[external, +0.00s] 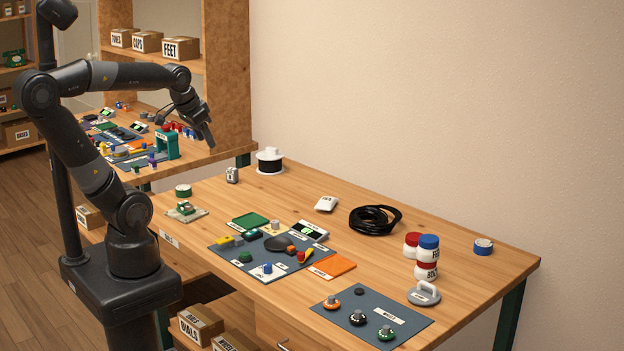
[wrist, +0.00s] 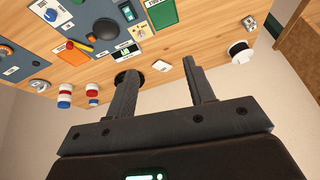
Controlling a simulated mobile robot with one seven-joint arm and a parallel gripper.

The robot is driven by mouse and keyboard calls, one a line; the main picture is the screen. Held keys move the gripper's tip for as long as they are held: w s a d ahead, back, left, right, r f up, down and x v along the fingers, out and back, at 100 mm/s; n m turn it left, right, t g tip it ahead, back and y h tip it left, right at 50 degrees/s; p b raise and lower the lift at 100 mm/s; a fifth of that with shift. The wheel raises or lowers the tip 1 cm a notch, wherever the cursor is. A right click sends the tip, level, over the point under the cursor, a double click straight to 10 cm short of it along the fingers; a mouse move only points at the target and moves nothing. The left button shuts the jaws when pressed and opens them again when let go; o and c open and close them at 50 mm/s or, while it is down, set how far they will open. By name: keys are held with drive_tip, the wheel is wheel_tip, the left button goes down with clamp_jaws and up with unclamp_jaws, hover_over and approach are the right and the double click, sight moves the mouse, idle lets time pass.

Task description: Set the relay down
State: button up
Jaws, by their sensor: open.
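My gripper (external: 203,130) is held high above the far left part of the table. In the wrist view its two fingers (wrist: 160,72) are apart with nothing between them. A small grey block (external: 232,175) stands upright on the wood near the white-topped spool and may be the relay, but I cannot tell for sure. It is apart from the gripper, which is well above it. A blue-grey mat (external: 222,262) in the middle of the table holds several small coloured parts and labels; I cannot tell whether one of these is a relay.
A white-topped spool (external: 270,160), a white box (external: 326,204), a black cable coil (external: 375,219) and stacked bottles (external: 427,253) stand along the back. A green tray (external: 250,221) and orange card (external: 332,266) lie near the mat. A second mat (external: 400,317) is at the front right.

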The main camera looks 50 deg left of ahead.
drive_tip(key=shift+s+d+f+n+h, duration=0.1)
drive_tip(key=shift+s+d+f+n, duration=0.15)
drive_tip(key=shift+s, duration=0.3)
drive_tip(key=shift+s+d+f+n+h, duration=0.1)
drive_tip(key=shift+s+d+f+n, duration=0.15)
drive_tip(key=shift+s, duration=0.3)
drive_tip(key=shift+s+d+f+n+h, duration=0.1)
drive_tip(key=shift+s+d+f, duration=0.15)
drive_tip(key=shift+s, duration=0.3)
